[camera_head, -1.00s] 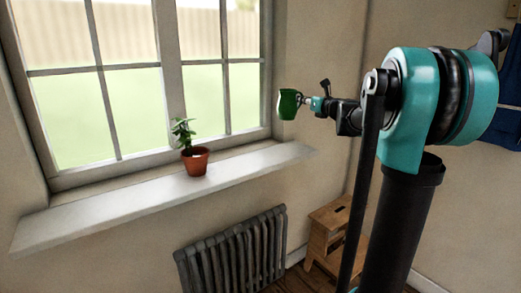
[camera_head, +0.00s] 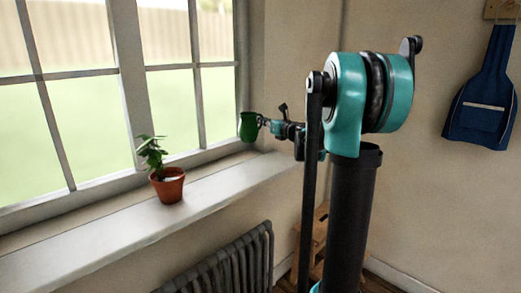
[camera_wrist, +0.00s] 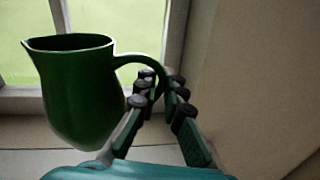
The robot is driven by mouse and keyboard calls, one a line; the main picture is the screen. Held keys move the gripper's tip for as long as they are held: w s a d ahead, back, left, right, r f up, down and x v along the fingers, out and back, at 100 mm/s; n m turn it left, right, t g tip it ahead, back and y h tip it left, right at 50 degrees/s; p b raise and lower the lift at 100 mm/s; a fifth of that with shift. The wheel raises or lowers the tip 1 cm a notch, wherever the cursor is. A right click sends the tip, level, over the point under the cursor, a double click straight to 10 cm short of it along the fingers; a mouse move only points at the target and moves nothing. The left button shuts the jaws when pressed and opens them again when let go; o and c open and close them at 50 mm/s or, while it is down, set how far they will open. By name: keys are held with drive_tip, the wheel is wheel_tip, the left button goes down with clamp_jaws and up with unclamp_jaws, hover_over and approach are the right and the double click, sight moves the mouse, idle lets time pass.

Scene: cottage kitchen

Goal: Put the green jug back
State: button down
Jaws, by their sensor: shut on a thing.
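The green jug (camera_head: 248,127) is held in the air in front of the window's right side, close above the right end of the white windowsill (camera_head: 120,245). In the wrist view the jug (camera_wrist: 82,95) is upright, its spout to the left and its handle to the right. My gripper (camera_wrist: 160,88) is shut on the jug's handle. In the head view my gripper (camera_head: 262,121) is small, just right of the jug. I cannot tell whether the jug's base touches the sill.
A potted plant (camera_head: 168,187) stands on the sill left of the jug. The sill between them is clear. A radiator (camera_head: 235,262) is below, with a wooden step stool (camera_head: 318,235) beside it. A blue apron (camera_head: 482,105) hangs on the right wall.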

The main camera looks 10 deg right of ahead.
wheel_tip(320, 180, down, 12)
drive_tip(key=shift+r, duration=0.2)
drive_tip(key=shift+f, duration=0.1)
idle(0.3)
drive_tip(key=c, duration=1.6)
unclamp_jaws()
drive_tip(key=shift+c, duration=0.2)
drive_tip(key=shift+s+d, duration=0.25)
drive_tip(key=shift+s, duration=0.05)
drive_tip(key=v, duration=1.1)
drive_tip(key=shift+s, duration=0.2)
